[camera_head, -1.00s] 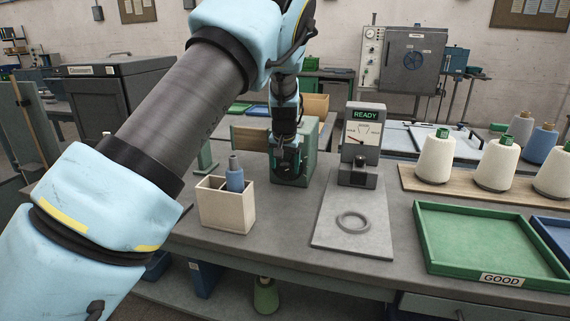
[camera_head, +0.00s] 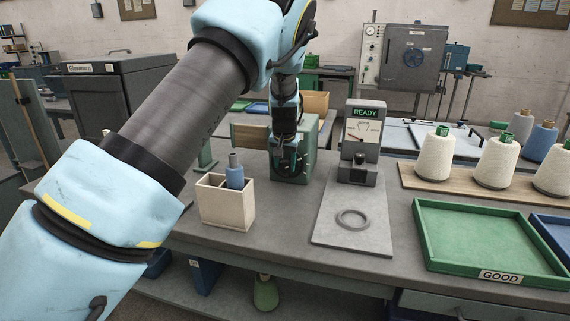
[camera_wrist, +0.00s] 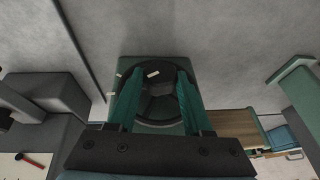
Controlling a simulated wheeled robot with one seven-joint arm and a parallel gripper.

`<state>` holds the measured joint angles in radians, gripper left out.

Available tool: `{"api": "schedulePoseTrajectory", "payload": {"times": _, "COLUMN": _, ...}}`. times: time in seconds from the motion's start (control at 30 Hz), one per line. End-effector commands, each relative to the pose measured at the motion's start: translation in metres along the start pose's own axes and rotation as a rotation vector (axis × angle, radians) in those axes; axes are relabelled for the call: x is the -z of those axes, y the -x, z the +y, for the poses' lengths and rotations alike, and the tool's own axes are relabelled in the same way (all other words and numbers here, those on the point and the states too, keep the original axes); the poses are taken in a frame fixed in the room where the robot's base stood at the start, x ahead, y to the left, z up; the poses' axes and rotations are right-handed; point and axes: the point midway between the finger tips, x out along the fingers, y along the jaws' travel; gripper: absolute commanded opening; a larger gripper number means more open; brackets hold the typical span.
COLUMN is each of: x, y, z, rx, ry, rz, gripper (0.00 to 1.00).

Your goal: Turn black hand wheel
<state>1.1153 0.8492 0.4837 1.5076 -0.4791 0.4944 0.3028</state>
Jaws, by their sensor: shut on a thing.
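The black hand wheel (camera_wrist: 180,76) is on the front of a green machine housing (camera_wrist: 130,66). In the wrist view, two green fingers of my gripper (camera_wrist: 155,100) reach to either side of the wheel and are shut on it. The wheel's rim shows a small light mark near its top. In the head view, my gripper (camera_head: 289,160) is at the front of the green housing (camera_head: 312,150). There the wheel is mostly hidden by my gripper.
A meter box (camera_head: 362,140) reading READY stands right of the housing. A beige box (camera_head: 226,208) with a blue-grey cone is in front to the left. White yarn cones (camera_head: 435,158) and a green tray (camera_head: 480,235) labelled GOOD are at the right.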

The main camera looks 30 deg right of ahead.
Motion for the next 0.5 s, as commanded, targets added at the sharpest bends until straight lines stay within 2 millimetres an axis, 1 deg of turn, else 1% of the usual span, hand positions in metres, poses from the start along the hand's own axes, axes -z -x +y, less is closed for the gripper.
{"api": "schedulePoseTrajectory", "payload": {"times": 0.03, "x": 0.0, "y": 0.0002, "z": -0.0003, "rx": 0.0, "ry": 0.0, "rz": 0.0, "gripper": 0.07}}
{"api": "schedulePoseTrajectory", "payload": {"times": 0.1, "x": 0.0001, "y": 0.0002, "z": -0.0004, "rx": 0.0, "ry": 0.0, "rz": 0.0, "gripper": 0.0}}
{"api": "schedulePoseTrajectory", "payload": {"times": 0.33, "x": -0.0001, "y": -0.0005, "z": -0.0009, "rx": -0.009, "ry": 0.005, "rz": 0.0, "gripper": 0.0}}
{"api": "schedulePoseTrajectory", "payload": {"times": 0.5, "x": -0.0006, "y": -0.0025, "z": -0.0034, "rx": -0.055, "ry": 0.026, "rz": 0.001, "gripper": 0.0}}
